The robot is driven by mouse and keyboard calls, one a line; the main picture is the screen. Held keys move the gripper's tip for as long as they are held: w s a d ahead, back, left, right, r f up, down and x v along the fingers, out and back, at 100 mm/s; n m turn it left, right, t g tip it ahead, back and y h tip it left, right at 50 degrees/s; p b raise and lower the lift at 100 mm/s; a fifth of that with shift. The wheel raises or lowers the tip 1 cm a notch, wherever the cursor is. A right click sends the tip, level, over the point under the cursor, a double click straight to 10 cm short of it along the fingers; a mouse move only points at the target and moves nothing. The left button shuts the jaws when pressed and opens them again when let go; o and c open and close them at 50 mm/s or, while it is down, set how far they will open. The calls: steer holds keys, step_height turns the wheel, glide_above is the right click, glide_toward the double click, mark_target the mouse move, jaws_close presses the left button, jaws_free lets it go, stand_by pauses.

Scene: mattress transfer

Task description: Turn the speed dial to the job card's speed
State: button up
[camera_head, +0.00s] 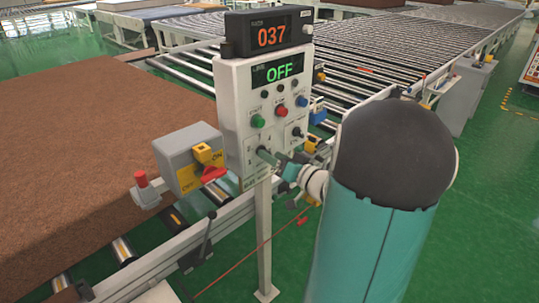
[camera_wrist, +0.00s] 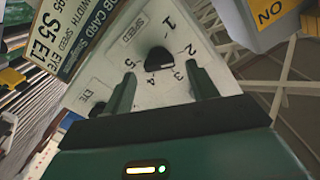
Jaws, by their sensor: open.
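The speed dial (camera_wrist: 158,58) is a black knob on a pale plate marked SPEED, with the numbers 1 to 5 around it. I cannot tell which number it points at. The job card (camera_wrist: 52,32), at the upper left of the wrist view, reads S5 beside SPEED and E1. My gripper (camera_wrist: 162,88) is open, its two green fingers just short of the knob and to either side of it, with nothing between them. In the head view my gripper (camera_head: 280,163) is at the lower front of the control panel (camera_head: 236,95); the dial there is mostly hidden.
A second black knob (camera_wrist: 98,110) is beside my left finger. The panel shows a green OFF display (camera_head: 278,72) and an orange 037 display (camera_head: 271,36). A grey switch box (camera_head: 185,150) with a red handle stands left, near a brown mattress (camera_head: 80,130). Roller conveyors (camera_head: 370,60) lie behind.

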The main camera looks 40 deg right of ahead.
steer(key=shift+w, duration=1.1)
steer(key=shift+c, duration=0.2)
steer(key=c, duration=1)
steer(key=shift+o, duration=0.3)
